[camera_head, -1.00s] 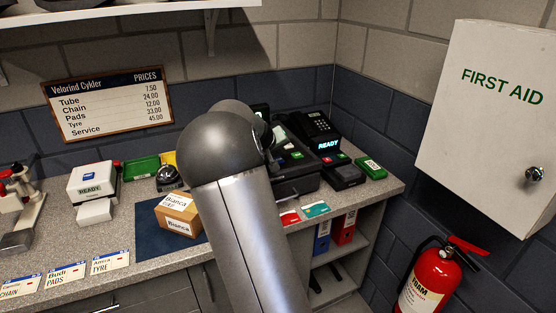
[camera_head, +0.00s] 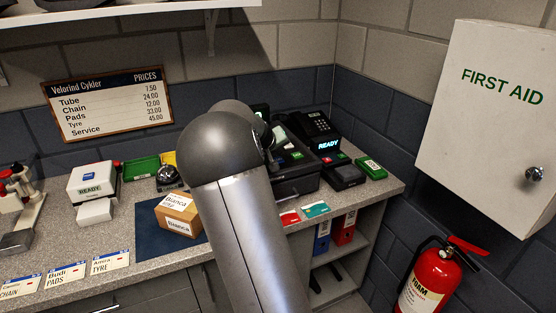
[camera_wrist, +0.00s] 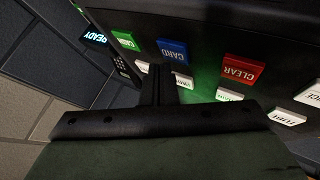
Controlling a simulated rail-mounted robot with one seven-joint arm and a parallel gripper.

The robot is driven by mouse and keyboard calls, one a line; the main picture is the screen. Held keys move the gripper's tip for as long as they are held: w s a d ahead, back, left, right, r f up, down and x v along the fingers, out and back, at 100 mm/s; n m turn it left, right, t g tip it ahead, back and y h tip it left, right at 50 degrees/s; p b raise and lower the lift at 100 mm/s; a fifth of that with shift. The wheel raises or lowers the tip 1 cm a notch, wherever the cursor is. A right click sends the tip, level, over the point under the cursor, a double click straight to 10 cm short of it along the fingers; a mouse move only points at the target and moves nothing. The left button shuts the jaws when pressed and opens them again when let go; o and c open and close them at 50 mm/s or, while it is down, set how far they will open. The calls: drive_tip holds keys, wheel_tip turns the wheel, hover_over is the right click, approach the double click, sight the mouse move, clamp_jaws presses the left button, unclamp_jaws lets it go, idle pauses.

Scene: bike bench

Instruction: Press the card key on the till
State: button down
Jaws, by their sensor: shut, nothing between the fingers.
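The till (camera_head: 296,178) stands on the counter at the back right, partly hidden behind my arm in the head view. In the wrist view its dark key panel (camera_wrist: 225,25) fills the upper right. The blue CARD key (camera_wrist: 171,49) is right by the tip of my gripper (camera_wrist: 160,70). The shut fingers point at the lower left edge of the CARD key; I cannot tell whether they touch it. A green key (camera_wrist: 125,40) is to its left and the red CLEAR key (camera_wrist: 241,70) to its right. My gripper is hidden behind my arm in the head view.
White keys (camera_wrist: 285,117) lie near the fingers. A card terminal reading READY (camera_head: 328,146) stands right of the till. A boxed parcel (camera_head: 178,215), a bell (camera_head: 168,177) and a label printer (camera_head: 93,183) stand left. Two cards (camera_head: 315,209) lie at the counter's front edge.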

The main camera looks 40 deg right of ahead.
drive_tip(key=shift+f, duration=0.1)
drive_tip(key=shift+f+b, duration=0.35)
drive_tip(key=shift+b, duration=0.3)
drive_tip(key=shift+f, duration=0.15)
idle(0.5)
drive_tip(key=shift+r, duration=0.6)
drive_tip(key=shift+r+p, duration=1.65)
drive_tip(key=shift+r, duration=1.4)
